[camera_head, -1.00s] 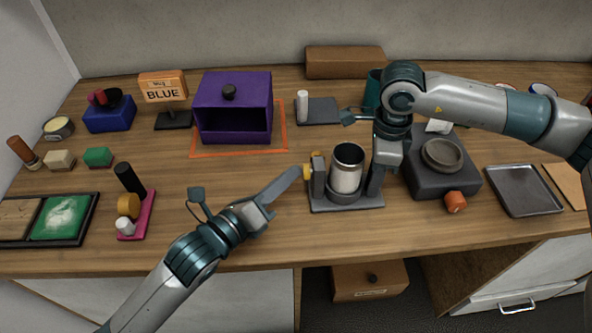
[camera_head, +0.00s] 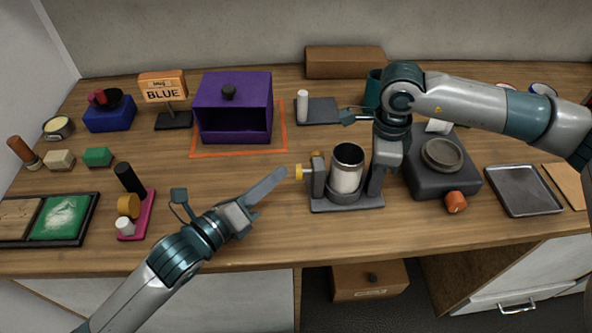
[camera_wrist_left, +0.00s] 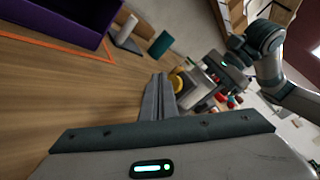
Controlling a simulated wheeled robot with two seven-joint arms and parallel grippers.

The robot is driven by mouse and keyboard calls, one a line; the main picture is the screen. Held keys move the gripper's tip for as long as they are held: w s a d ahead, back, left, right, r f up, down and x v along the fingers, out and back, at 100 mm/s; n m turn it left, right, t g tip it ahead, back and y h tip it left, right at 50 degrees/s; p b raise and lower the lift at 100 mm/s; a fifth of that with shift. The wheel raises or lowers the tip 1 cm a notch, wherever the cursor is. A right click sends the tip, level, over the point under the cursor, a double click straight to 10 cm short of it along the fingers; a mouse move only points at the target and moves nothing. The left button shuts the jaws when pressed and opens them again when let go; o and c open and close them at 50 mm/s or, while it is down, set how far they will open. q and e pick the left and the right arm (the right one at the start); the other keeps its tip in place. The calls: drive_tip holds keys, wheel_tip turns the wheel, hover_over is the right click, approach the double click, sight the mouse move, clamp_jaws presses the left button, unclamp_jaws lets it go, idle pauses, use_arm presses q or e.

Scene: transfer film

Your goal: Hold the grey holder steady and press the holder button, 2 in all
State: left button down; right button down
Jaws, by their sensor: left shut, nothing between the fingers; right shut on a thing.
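The grey holder (camera_head: 347,204) stands near the middle of the table with a metal cup (camera_head: 347,168) upright in it. Its yellow button (camera_head: 298,172) sticks out on the left side of the holder; it also shows in the left wrist view (camera_wrist_left: 177,82). My left gripper (camera_head: 281,174) is shut and empty, its fingertips a little left of the button and apart from it. My right gripper (camera_head: 377,185) comes down on the holder's right side and is shut on it. The right fingertips are partly hidden.
A purple box (camera_head: 234,105) stands behind on an orange outline. A grey machine with a round dish (camera_head: 441,155) and an orange knob (camera_head: 456,201) is right of the holder. A pink stand (camera_head: 146,213) is at left. The table front between is clear.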

use_arm(q)
drive_tip(key=shift+a, duration=0.1)
drive_tip(key=shift+a, duration=2.4)
use_arm(e)
drive_tip(key=c, duration=1.4)
unclamp_jaws()
drive_tip(key=shift+o, duration=0.2)
drive_tip(key=shift+r, duration=0.1)
wheel_tip(320, 180, up, 12)
drive_tip(key=shift+f, duration=0.1)
